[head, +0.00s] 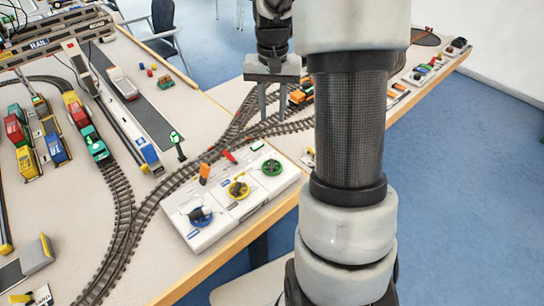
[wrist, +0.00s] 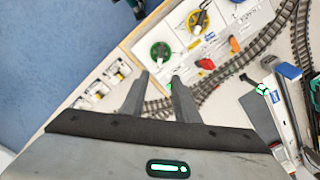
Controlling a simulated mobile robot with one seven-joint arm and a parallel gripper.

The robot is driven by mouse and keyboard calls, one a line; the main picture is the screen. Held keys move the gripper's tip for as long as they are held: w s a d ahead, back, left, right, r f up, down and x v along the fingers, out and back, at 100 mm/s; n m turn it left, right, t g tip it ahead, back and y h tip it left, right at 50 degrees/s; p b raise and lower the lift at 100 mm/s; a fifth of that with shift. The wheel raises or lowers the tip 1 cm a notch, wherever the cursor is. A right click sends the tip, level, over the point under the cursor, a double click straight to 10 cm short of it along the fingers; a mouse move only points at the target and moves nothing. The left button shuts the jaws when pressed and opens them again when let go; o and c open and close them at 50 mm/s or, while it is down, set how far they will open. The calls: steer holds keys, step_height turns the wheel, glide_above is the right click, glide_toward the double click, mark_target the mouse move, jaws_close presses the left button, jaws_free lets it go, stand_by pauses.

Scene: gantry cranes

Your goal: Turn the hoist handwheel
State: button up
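A white control box (head: 221,214) at the table's front edge carries three handwheels: blue (head: 200,216), yellow (head: 238,189) and green (head: 271,167). I cannot read which one is the hoist wheel. In the wrist view the green wheel (wrist: 160,51) lies just beyond my fingertips and the yellow wheel (wrist: 197,22) is farther up; the blue wheel is mostly out of the picture. My gripper (head: 272,114) hangs over the track behind the box, apart from the wheels. Its fingers (wrist: 161,75) are apart with nothing between them.
An orange lever (head: 204,172) and a red lever (head: 230,157) stand along the box's back edge. Curved track (head: 122,205), a green signal (head: 177,145) and toy wagons (head: 97,147) fill the table behind. My arm hides part of the table at right.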

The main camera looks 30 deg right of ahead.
mark_target(272, 159)
step_height(272, 159, down, 17)
steer(key=shift+f+b, duration=0.1)
steer(key=shift+b, duration=0.9)
jaws_close()
